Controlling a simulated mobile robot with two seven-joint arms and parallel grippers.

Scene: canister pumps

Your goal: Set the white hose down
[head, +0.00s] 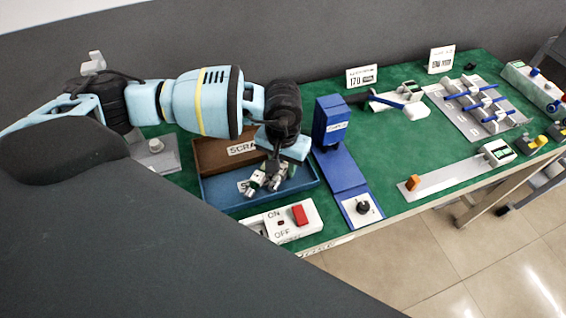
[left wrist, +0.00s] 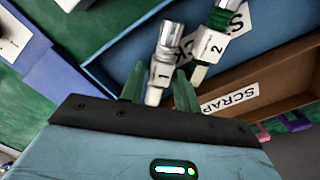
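In the left wrist view a short white piece with a metal end and a "1" label (left wrist: 158,72), which looks like the white hose, stands between the fingers of my left gripper (left wrist: 160,92). The fingers appear closed on its lower part. A similar white piece labelled "2" (left wrist: 209,45) is right beside it; whether the two are joined is hidden. In the head view my left gripper (head: 268,174) points down over the blue tray (head: 220,201), with the metal-ended pieces at its fingertips. I cannot tell whether they touch the tray floor. My right gripper is out of view.
A brown SCRAP tray (head: 215,151) lies behind the blue one. A white ON/OFF switch box (head: 285,221) is in front. A blue stand (head: 340,170) is close on the right. Further right are a white slide (head: 450,176) and a rack with blue rods (head: 465,115).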

